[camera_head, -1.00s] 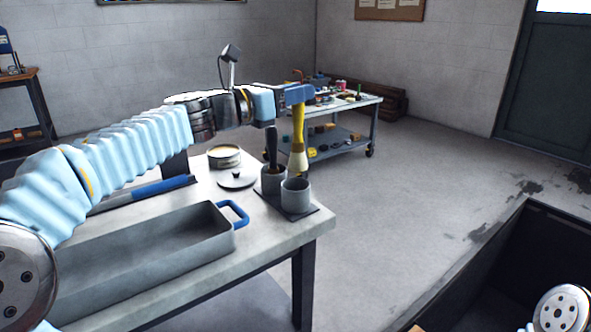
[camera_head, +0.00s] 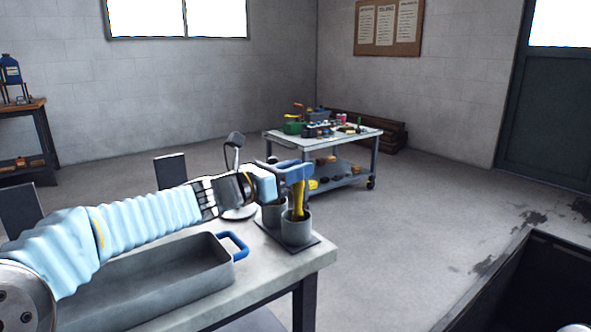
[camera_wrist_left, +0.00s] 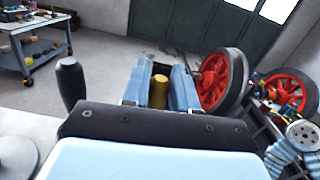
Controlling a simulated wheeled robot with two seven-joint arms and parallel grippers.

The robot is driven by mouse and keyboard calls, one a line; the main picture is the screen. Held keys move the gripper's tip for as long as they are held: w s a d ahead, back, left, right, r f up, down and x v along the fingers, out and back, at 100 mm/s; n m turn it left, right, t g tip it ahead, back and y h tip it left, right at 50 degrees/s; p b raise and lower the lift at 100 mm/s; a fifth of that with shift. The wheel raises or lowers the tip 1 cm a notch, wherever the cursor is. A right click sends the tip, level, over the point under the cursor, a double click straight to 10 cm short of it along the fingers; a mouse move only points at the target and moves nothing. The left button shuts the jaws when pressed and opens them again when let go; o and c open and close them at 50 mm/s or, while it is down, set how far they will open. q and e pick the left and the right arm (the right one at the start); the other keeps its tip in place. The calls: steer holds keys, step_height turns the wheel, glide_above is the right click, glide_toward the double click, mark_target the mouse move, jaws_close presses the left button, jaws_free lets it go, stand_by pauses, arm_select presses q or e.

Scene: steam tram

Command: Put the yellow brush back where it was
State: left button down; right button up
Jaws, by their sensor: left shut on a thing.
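The yellow brush (camera_head: 300,198) is upright in my left gripper (camera_head: 300,172), which is shut on its handle. The brush's lower part is inside the front grey cup (camera_head: 297,230) and is hidden by the cup wall. In the left wrist view the brush's yellow handle end (camera_wrist_left: 159,91) shows between the two blue fingers (camera_wrist_left: 160,88). A second grey cup (camera_head: 271,216) stands right behind it, partly covered by the gripper. A black handle (camera_wrist_left: 71,84) stands up beside my gripper in the left wrist view.
The cups stand on a dark base (camera_head: 300,249) near the corner of the workbench (camera_head: 310,263). A grey tray with a blue handle (camera_head: 236,244) lies at the left. A cart (camera_head: 350,142) with several items stands behind. Open floor lies to the right, before a dark pit.

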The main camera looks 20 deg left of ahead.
arm_select(q)
steer(key=c, duration=0.8)
jaws_free()
steer(key=shift+c, duration=0.2)
steer(key=shift+r+p, duration=0.15)
steer(key=shift+p, duration=0.15)
steer(key=b+v, duration=0.1)
steer(key=v, duration=1.1)
steer(key=shift+s, duration=0.1)
